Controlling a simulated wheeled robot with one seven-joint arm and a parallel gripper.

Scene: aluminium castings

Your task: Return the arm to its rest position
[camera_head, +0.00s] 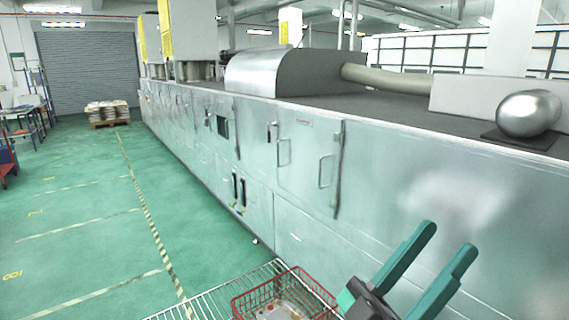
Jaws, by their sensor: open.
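My gripper (440,247) is at the lower right of the head view. Its two teal fingers point up and to the right, with a clear gap between them. It is open and nothing is between the fingers. The fingers stand out in front of the long metal cabinet (400,190); whether they touch it, I cannot tell. The rest of my arm is cut off by the bottom edge of the picture.
A red wire basket (246,305) sits by a white wire rack (214,302), just left of my gripper. A stacked pallet (109,122) stands far left. The green floor (85,225) left of the cabinet is largely clear.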

